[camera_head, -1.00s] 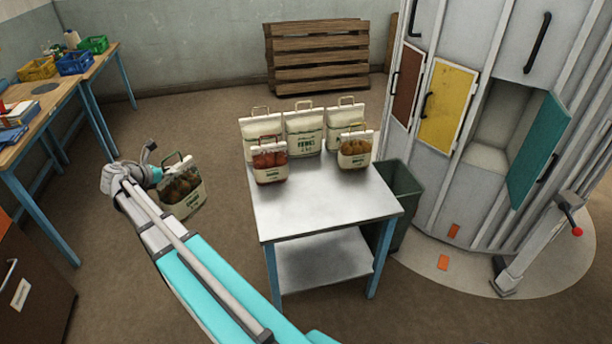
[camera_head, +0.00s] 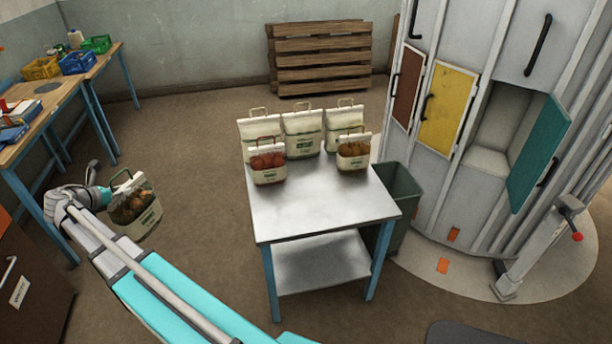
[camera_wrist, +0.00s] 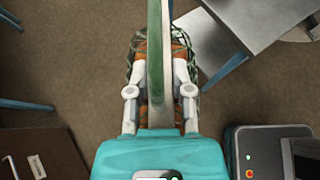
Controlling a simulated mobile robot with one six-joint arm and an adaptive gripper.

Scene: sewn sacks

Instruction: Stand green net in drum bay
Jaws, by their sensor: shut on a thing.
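The green net (camera_head: 134,207) is a sack with a green handle, a netted window showing brown contents and a pale lower band. It hangs in the air at the left, off the table. My gripper (camera_head: 108,188) is shut on its handle; in the wrist view the green handle strip (camera_wrist: 155,60) runs between the fingers (camera_wrist: 160,95), with the netted body below. The drum (camera_head: 465,190) at the right has an open bay (camera_head: 495,125) with its teal door (camera_head: 538,155) swung out to the right. The bay looks empty.
A steel table (camera_head: 310,205) holds several sacks, red-handled (camera_head: 267,162) and orange-handled (camera_head: 353,152) ones in front. A dark bin (camera_head: 400,195) stands between table and drum. A lever post (camera_head: 535,250) stands right of the bay. A workbench (camera_head: 60,105) is at left.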

